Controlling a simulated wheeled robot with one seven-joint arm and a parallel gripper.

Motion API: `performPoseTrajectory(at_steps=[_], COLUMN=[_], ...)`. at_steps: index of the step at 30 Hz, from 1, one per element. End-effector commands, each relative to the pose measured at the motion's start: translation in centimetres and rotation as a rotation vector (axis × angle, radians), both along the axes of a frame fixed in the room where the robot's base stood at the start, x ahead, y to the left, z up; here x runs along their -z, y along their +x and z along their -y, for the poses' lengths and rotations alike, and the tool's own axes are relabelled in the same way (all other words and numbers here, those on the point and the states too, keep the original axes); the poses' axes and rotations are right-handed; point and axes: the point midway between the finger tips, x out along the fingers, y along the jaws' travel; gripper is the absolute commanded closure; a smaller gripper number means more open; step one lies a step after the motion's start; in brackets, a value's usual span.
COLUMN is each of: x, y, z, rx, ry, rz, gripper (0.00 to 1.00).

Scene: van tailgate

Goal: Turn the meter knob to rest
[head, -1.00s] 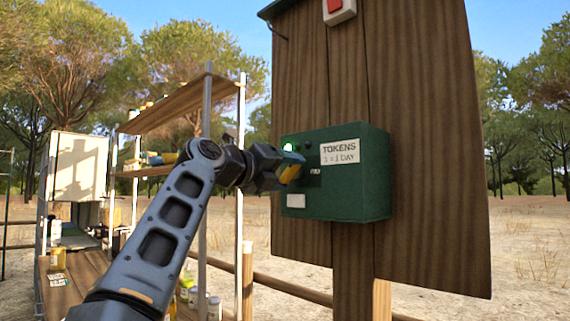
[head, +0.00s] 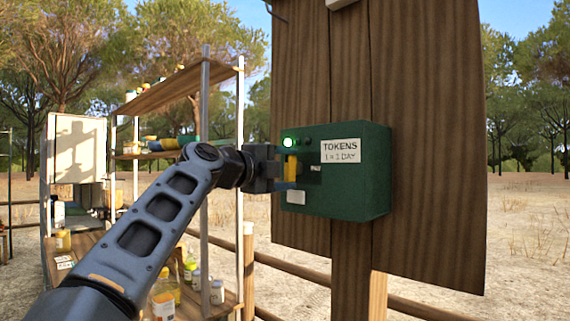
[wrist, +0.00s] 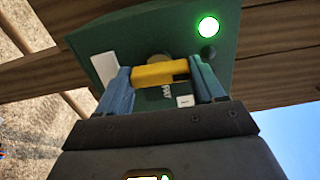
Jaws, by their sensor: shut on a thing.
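The token meter is a green box (head: 350,190) on a brown wooden post board, with a lit green lamp (head: 289,142) at its upper left. It also fills the upper part of the wrist view (wrist: 130,30). The knob has a yellow bar handle (wrist: 160,73), which lies across between my two blue fingers in the wrist view. My gripper (head: 290,170) is at the left part of the box front, shut on the knob's yellow handle. In the head view the yellow bar stands about upright. Part of the knob's base is hidden behind the handle.
A white label reading "TOKENS 1 = 1 DAY" (head: 341,151) is on the box front. A shelf rack (head: 170,85) with jars and bottles stands to the left. A wooden rail (head: 430,309) runs low behind the post. Open dry ground lies at the right.

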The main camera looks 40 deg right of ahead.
Motion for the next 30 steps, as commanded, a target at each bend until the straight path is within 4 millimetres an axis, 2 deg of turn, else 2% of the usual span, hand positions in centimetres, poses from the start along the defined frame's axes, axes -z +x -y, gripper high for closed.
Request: performPoseTrajectory(at_steps=[17, 18, 25, 30], x=[0.02, 0.02, 0.02, 0.02], y=[0.16, 0.16, 0.08, 0.05], z=[-0.11, -0.12, -0.05, -0.03], rx=[-0.005, -0.005, -0.002, -0.001], ry=[-0.002, -0.002, -0.001, -0.001], rz=[-0.034, -0.034, -0.034, -0.033], gripper=[0.62, 0.3, 0.08, 0.06])
